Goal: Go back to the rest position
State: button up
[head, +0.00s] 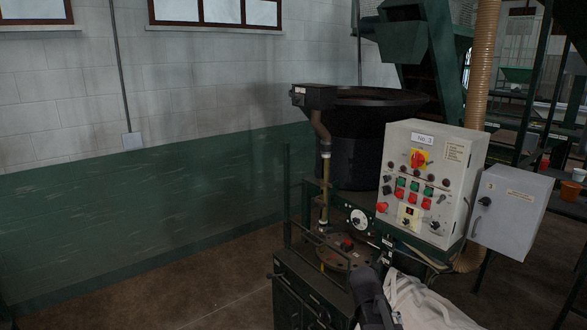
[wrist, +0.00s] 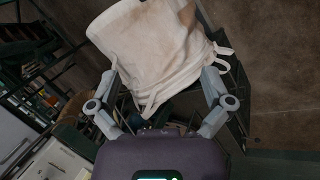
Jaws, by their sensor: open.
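In the wrist view, my gripper (wrist: 158,82) is open, its two grey fingers spread wide apart. Beyond the fingers is a white bulk bag (wrist: 150,45) with loose straps hanging at its lower side. The bag lies across the space between the fingertips in the picture; I see nothing clamped in them. In the head view, part of the white bag (head: 425,305) shows at the bottom edge, right of a dark part of my arm. The rest of the bag is cut off there, and my gripper's fingers cannot be made out in that view.
A grey control panel (head: 425,180) with buttons and a smaller grey box (head: 510,210) stand right of centre. Behind them is a black round hopper (head: 365,110) above a dark green machine frame (head: 300,295). Brown floor (head: 215,280) is clear to the left, before the green-and-white wall.

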jog(key=s+a+f+y+b, duration=0.5)
jog(key=s+a+f, duration=0.2)
jog(key=a+f, duration=0.1)
jog(key=shift+s+a+f, duration=0.15)
jog(key=shift+a+f, duration=0.1)
jog(key=shift+a, duration=0.05)
dwell(0.8)
